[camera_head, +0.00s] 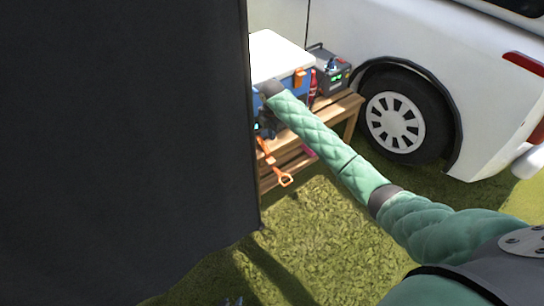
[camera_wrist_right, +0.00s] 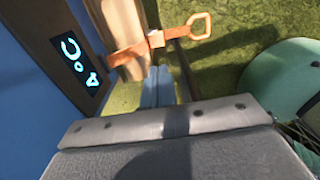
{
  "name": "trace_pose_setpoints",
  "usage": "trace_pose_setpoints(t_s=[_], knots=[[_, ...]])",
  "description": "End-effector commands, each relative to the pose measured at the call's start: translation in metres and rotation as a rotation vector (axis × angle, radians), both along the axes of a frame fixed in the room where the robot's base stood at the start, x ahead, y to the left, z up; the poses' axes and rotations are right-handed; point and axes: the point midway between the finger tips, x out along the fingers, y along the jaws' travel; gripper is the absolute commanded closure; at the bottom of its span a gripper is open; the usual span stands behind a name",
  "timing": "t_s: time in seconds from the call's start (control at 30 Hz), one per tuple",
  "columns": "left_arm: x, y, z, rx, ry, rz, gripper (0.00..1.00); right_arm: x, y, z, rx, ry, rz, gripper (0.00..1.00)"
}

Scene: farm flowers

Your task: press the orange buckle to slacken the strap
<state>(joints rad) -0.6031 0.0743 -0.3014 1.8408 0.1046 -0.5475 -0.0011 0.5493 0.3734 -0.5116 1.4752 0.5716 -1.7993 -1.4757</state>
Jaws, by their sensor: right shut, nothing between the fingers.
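An orange strap (camera_head: 270,157) hangs by the wooden bench, ending in an orange loop (camera_head: 286,180). In the right wrist view the orange buckle (camera_wrist_right: 156,39) sits on the strap (camera_wrist_right: 128,54), with the loop (camera_wrist_right: 198,27) to its right. My right gripper (camera_wrist_right: 158,72) is shut and empty. Its fingertips point toward the buckle and appear just short of it; contact cannot be told. In the head view my right arm reaches to the cooler, and the hand is partly hidden by the arm and dark panel. My left gripper is not in view.
A large dark panel (camera_head: 120,140) fills the left of the head view. A blue cooler with a white lid (camera_head: 278,50), a red bottle (camera_head: 312,86) and a dark box (camera_head: 332,77) stand on the bench (camera_head: 338,108). A white vehicle (camera_head: 400,35) stands behind, on grass.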

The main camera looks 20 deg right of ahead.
Motion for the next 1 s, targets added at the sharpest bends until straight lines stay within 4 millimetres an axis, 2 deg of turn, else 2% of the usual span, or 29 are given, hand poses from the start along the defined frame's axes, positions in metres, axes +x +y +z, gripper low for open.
trace_pose_setpoints(t_s=[0.23, 0.8, 1.0], knots=[[0.0, 0.0, -0.002, 0.0, 0.0, 0.0, 0.64, 0.0, 0.001, -0.017, 0.001, 0.0, -0.001, 1.0], [-0.002, 0.0, -0.013, 0.0, 0.001, 0.001, 0.64, -0.001, 0.0, -0.114, 0.001, 0.001, -0.002, 1.0], [-0.003, 0.0, -0.016, -0.001, 0.003, 0.001, 0.64, 0.0, 0.0, -0.134, 0.001, 0.0, -0.002, 1.0]])
